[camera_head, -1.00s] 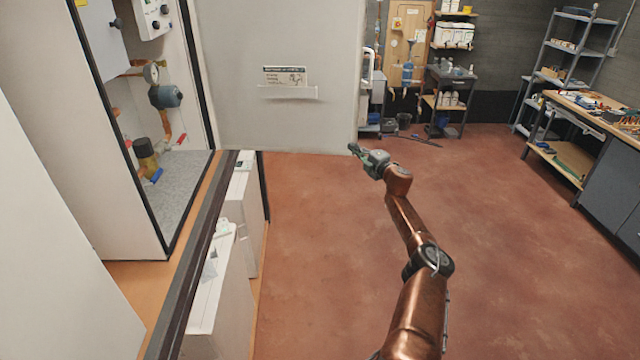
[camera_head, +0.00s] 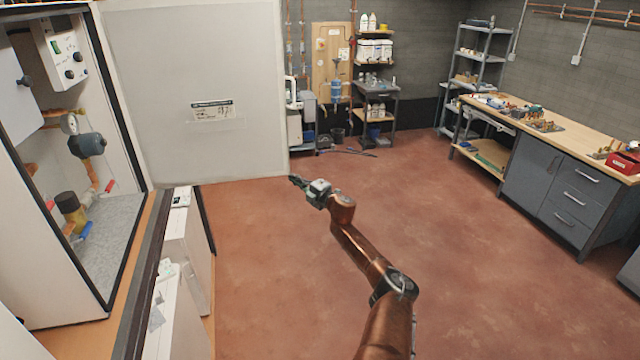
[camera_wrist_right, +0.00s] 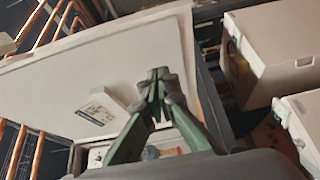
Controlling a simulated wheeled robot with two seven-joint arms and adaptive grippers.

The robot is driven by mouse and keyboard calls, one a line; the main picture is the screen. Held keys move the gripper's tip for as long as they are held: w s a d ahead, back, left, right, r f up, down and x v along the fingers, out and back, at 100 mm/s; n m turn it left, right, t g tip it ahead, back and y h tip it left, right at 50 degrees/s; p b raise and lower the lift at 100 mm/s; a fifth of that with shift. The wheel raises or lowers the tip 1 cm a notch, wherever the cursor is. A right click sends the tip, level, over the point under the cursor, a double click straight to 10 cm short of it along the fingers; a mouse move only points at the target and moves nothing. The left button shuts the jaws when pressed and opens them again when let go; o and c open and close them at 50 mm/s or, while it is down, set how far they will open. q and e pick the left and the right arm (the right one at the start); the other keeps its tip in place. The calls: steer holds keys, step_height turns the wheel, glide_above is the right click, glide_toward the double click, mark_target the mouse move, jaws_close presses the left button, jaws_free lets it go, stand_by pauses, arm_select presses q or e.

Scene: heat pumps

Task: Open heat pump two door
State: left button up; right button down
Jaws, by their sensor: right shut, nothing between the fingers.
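The heat pump door (camera_head: 205,100) is a large pale panel with a label on its inner face, swung wide open in the head view. The heat pump cabinet (camera_head: 62,250) at left shows its inside, with pipes, a pump and a control box. My right gripper (camera_head: 297,182) is shut and empty at the door's lower right corner; I cannot tell if it touches. In the right wrist view the shut fingertips (camera_wrist_right: 158,76) show in front of the door panel (camera_wrist_right: 95,62). My left gripper is not in view.
Low white units (camera_head: 185,245) stand below the door, behind a dark rail (camera_head: 140,285). A workbench (camera_head: 560,130) and a shelf rack (camera_head: 474,70) stand at right. A small table (camera_head: 376,98) is at the back. The red floor between is clear.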

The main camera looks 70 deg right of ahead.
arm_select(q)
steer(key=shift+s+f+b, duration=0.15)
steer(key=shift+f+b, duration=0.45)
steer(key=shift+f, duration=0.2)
arm_select(e)
steer(key=d+v, duration=0.1)
steer(key=v, duration=0.7)
steer(key=shift+s+f, duration=0.3)
steer(key=shift+s, duration=0.2)
steer(key=shift+d, duration=0.1)
